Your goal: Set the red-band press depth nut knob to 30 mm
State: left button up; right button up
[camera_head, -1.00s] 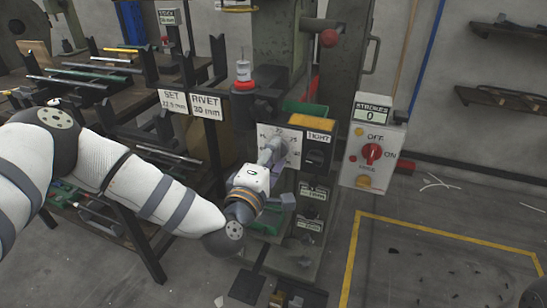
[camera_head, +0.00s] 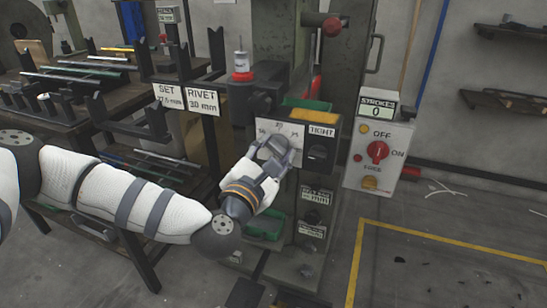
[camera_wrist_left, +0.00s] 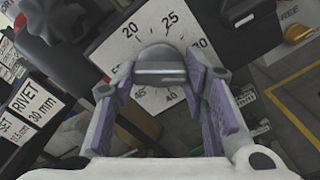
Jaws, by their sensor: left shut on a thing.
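The press with a red band (camera_head: 242,76) on its top cylinder stands in the middle of the head view. Its white dial plate (camera_head: 263,126) sits on the front, beside a TIGHT label. My left gripper (camera_head: 272,150) is shut on the grey depth nut knob, which also shows in the left wrist view (camera_wrist_left: 160,56). The fingers are on both sides of the knob. The knob's pointer setting cannot be read. My right gripper is not in view.
A RIVET 30 mm sign (camera_head: 203,101) hangs beside a SET sign (camera_head: 168,96) whose small digits are unclear. The stroke counter box (camera_head: 378,150) with a red switch stands to the right, showing 0. A cluttered workbench (camera_head: 60,135) is at left.

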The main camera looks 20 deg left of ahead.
pick_arm(q)
jog(key=n+b, duration=0.1)
jog(key=n, duration=0.2)
jog(key=shift+f+b, duration=0.1)
jog(key=shift+b, duration=0.3)
jog(key=shift+n+b, duration=0.5)
jog(key=shift+n, duration=0.5)
jog(key=shift+r+n, duration=0.2)
jog(key=shift+n, duration=0.1)
jog(key=o, duration=1.2)
jog(key=shift+c, duration=0.2)
jog(key=s, duration=0.7)
jog(key=shift+s, duration=0.3)
